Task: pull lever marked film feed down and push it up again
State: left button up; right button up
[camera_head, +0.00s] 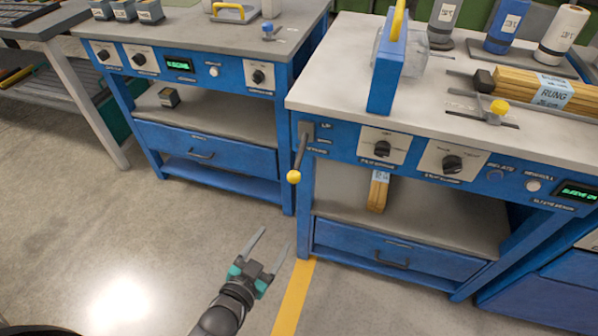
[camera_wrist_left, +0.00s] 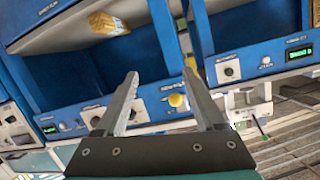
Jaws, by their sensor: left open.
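A grey lever with a yellow ball knob (camera_head: 294,177) is mounted at the left front corner of the right-hand blue bench. Its arm hangs down from a grey pivot plate (camera_head: 306,131), with the knob at the lower end. An "UP" label is beside the plate; the other lettering is too small to read. My left gripper (camera_head: 273,238) is open and empty, in front of and below the knob, apart from it. In the left wrist view the yellow knob (camera_wrist_left: 176,100) shows between the spread fingers (camera_wrist_left: 160,76), beyond them. My right gripper is not in view.
The right-hand bench (camera_head: 340,80) carries a blue frame with a yellow handle (camera_head: 398,22), a wooden rung bundle (camera_head: 535,88) and another yellow-knobbed lever (camera_head: 499,107) on top. Dials (camera_head: 382,148) line its front. A second blue bench (camera_head: 205,100) stands left. The floor between is clear.

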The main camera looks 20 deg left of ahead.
aim_at(299, 165)
pick_arm(q)
notch_tip(299, 165, up, 8)
jog(key=w+t, duration=0.2)
jog(key=t, duration=0.1)
jog(key=w+b, duration=0.1)
jog(key=w, duration=0.3)
jog(key=w+d+b, duration=0.1)
jog(key=w+b, duration=0.1)
jog(key=w, duration=0.2)
jog(key=w+b, duration=0.2)
jog(key=w, duration=0.3)
jog(key=shift+d, duration=0.3)
jog(key=shift+w+d+r+b, duration=0.1)
jog(key=shift+w+b, duration=0.4)
jog(key=shift+w, duration=0.35)
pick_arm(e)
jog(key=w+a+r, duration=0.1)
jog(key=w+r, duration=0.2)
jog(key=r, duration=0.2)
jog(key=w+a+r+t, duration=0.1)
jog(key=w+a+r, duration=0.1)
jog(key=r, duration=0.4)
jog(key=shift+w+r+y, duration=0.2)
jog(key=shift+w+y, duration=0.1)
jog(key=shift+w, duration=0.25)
pick_arm(q)
grip_shut()
